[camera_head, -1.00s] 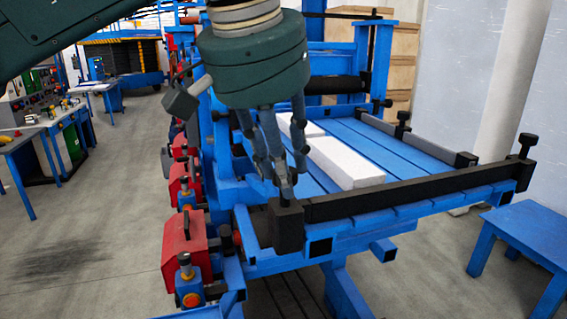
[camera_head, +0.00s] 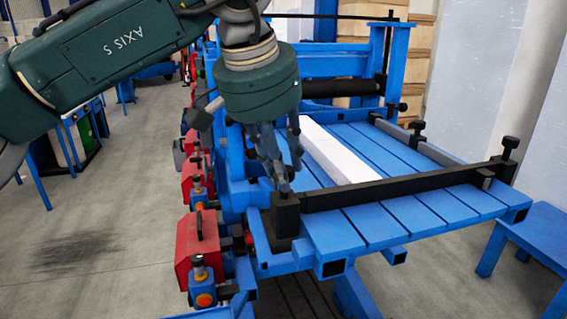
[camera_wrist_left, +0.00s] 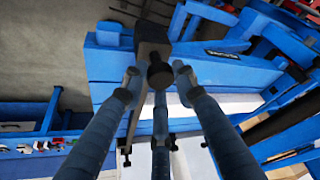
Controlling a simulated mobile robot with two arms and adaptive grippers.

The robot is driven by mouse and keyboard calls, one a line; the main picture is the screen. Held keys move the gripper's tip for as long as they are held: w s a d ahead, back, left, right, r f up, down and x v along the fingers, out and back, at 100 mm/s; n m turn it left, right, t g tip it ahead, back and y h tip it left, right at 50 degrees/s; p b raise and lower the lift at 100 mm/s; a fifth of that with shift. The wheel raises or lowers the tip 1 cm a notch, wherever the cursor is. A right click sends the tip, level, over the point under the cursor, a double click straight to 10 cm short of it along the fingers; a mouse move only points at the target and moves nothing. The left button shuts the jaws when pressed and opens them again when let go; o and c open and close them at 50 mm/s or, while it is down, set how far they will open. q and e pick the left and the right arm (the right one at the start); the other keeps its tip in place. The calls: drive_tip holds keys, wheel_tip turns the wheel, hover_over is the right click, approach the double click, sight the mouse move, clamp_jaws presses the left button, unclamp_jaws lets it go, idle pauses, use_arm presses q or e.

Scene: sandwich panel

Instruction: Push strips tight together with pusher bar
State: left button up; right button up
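The black pusher bar (camera_head: 395,188) lies across the blue slatted table, with a block and a knob at each end. The white strips (camera_head: 335,152) lie lengthwise behind it as one long band with no visible gap, and their near end meets the bar or is very close to it. My left gripper (camera_head: 281,184) is down at the bar's left end block. In the left wrist view its three fingers (camera_wrist_left: 158,84) stand around the black knob (camera_wrist_left: 160,74) of that block. White strip surface (camera_wrist_left: 215,103) shows beyond the fingers. My right gripper is not in view.
Blue table slats (camera_head: 420,214) are bare in front of the bar and right of the strips. A dark side rail (camera_head: 402,135) runs along the right. Red boxes (camera_head: 197,244) line the left side. A blue stool (camera_head: 530,236) stands at right.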

use_arm(q)
drive_tip(key=o, duration=0.4)
drive_tip(key=shift+w+r, duration=0.15)
drive_tip(key=shift+r, duration=0.15)
drive_tip(key=shift+o, duration=0.2)
drive_tip(key=shift+f, duration=0.1)
drive_tip(key=shift+d, duration=0.1)
drive_tip(key=shift+s+r, duration=0.25)
drive_tip(key=shift+r, duration=0.15)
drive_tip(key=v, duration=1.1)
drive_tip(key=shift+a, duration=0.2)
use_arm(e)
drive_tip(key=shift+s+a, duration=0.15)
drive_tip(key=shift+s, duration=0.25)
use_arm(q)
drive_tip(key=shift+s, duration=0.1)
